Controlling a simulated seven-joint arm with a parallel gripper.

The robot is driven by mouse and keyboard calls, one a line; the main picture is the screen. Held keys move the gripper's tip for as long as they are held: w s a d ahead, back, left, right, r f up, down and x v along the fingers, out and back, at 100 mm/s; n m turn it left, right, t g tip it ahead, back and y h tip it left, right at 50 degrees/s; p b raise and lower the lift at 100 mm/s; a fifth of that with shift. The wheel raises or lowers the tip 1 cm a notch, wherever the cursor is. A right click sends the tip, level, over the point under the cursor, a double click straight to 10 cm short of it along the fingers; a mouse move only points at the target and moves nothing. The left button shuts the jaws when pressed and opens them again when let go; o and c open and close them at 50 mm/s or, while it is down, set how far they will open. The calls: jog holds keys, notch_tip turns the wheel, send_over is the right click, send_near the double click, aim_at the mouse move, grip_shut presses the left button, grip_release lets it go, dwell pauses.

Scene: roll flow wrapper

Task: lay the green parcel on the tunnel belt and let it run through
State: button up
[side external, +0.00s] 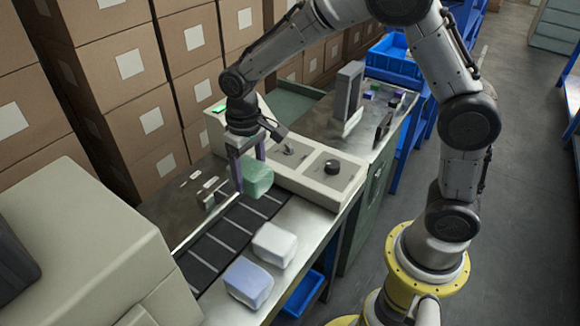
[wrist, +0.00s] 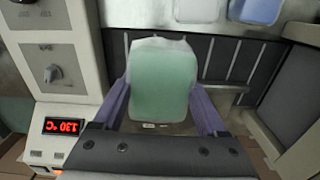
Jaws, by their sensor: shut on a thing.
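The green parcel (side external: 257,176) is in my gripper (side external: 250,182), which is shut on it. In the side view the parcel is at the far end of the dark slatted tunnel belt (side external: 232,229), close to the control box. I cannot tell whether it touches the belt or hangs just above it. In the wrist view the green parcel (wrist: 160,85) sits between the two purple fingers of my gripper (wrist: 162,105), with the belt (wrist: 222,62) behind it.
A white parcel (side external: 274,243) and a bluish parcel (side external: 248,281) lie on the metal edge beside the belt. The control box (side external: 318,175) with a knob stands past the belt's end. Its display (wrist: 63,126) reads 130 °C. A large beige machine housing (side external: 95,245) stands at the near end.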

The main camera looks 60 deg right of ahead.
jog(key=f, duration=0.2)
jog(key=w+a+f, duration=0.1)
jog(key=f, duration=0.2)
jog(key=shift+w+a+f, duration=0.15)
jog(key=shift+a+f, duration=0.2)
jog(key=shift+a, duration=0.05)
jog(key=shift+f, duration=2.3)
jog(key=o, duration=1.5)
notch_tip(320, 180, up, 14)
jog(key=shift+f, duration=0.1)
